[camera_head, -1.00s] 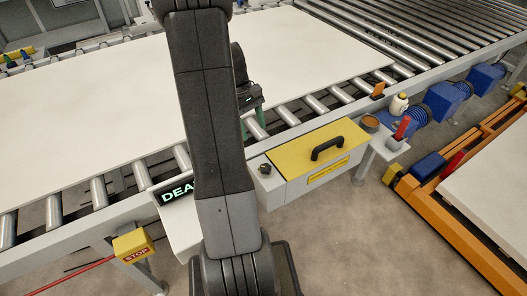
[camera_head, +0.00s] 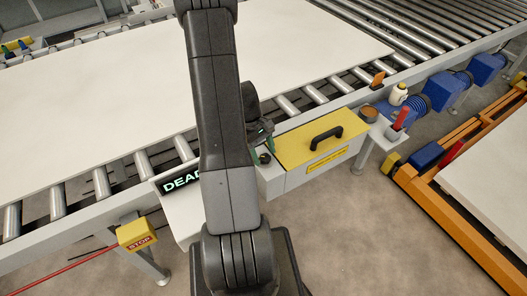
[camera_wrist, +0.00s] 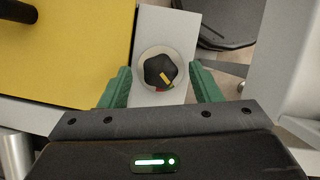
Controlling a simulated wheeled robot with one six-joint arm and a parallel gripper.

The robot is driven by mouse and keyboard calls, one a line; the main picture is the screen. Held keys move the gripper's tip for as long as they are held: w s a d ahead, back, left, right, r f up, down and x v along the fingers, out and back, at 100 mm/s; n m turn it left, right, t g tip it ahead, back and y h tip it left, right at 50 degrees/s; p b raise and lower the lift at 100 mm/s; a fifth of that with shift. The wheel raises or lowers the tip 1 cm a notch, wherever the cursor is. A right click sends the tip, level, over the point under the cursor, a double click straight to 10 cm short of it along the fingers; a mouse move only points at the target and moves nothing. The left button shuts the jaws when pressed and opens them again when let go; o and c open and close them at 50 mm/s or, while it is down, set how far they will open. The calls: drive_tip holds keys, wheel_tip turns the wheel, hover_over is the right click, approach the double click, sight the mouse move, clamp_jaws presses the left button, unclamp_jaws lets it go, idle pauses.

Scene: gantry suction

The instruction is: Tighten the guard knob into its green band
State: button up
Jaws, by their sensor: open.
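The guard knob (camera_wrist: 158,70) is black and lobed with a yellow pointer line, on a round pale dial on a light grey plate. In the wrist view the pointer aims down and slightly right. Small green and red marks show at the dial's lower edge, partly covered by the knob. My gripper (camera_wrist: 160,88) is open, its green fingers on either side of the dial, apart from the knob. In the head view the knob (camera_head: 264,158) sits left of the yellow guard cover (camera_head: 308,146), with my gripper (camera_head: 262,138) just behind it.
The yellow cover has a black handle (camera_head: 326,138). A lit display (camera_head: 182,182) reading "DEA", partly hidden by my arm, stands left of the knob. A yellow stop box (camera_head: 136,235) hangs at the lower left. A large white sheet (camera_head: 100,90) lies on the rollers behind.

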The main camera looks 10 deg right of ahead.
drive_tip(key=shift+f, duration=0.1)
drive_tip(key=c, duration=1)
drive_tip(key=shift+d+f+m+b, duration=0.1)
drive_tip(key=shift+m+b, duration=0.3)
drive_tip(key=shift+m, duration=0.1)
drive_tip(key=shift+m+y, duration=0.4)
drive_tip(key=shift+m, duration=0.2)
drive_tip(key=o, duration=1)
drive_tip(key=b+v, duration=0.1)
drive_tip(key=v, duration=1.3)
drive_tip(key=shift+w+f, duration=0.1)
drive_tip(key=shift+w, duration=0.05)
